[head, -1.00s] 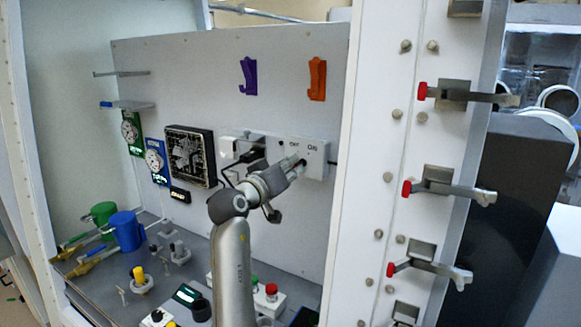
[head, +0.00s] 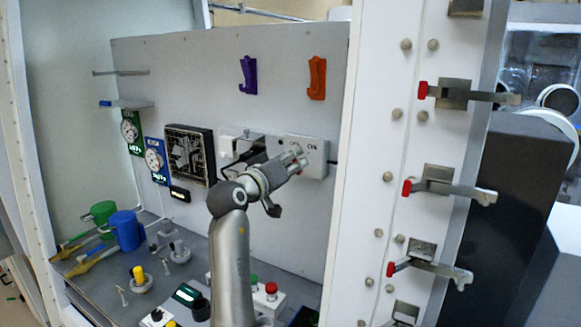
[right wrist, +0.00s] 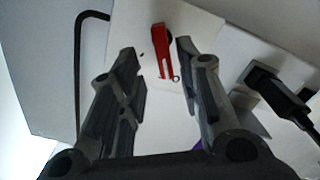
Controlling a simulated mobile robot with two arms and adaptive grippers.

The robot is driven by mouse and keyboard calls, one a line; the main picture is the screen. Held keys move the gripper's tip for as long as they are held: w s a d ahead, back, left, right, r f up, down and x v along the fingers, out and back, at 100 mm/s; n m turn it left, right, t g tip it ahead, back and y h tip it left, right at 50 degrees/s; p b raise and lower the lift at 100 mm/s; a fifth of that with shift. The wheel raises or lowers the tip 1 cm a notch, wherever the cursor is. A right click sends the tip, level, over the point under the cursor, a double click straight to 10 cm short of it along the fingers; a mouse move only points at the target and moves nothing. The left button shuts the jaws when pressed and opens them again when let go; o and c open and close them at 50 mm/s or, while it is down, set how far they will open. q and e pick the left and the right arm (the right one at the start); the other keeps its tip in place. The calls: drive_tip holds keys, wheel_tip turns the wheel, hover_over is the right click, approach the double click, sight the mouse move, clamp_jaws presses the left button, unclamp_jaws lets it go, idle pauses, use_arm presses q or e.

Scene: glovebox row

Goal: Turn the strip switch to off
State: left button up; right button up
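The strip switch is a white box (head: 318,165) on the back wall, marked OFF and ON, with a small red lever (head: 297,150) partly hidden by my gripper. My right gripper (head: 299,160) is at the front of this box. In the right wrist view the right gripper (right wrist: 158,58) is open, with one dark finger on each side of the red lever (right wrist: 163,50). White gaps show between the lever and both fingers. The white box (right wrist: 215,50) fills much of the background there. My left gripper is not in view.
A black plug and cable (right wrist: 275,92) lie close to the right finger. A dark framed panel (head: 190,155) hangs left of the arm. Purple (head: 248,76) and orange (head: 317,78) hooks are above. The white post (head: 365,170) stands to the right. Mugs and knobs crowd the bench.

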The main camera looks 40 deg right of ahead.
wheel_tip(320, 180, up, 9)
drive_tip(key=shift+w+f, duration=0.1)
idle(0.4)
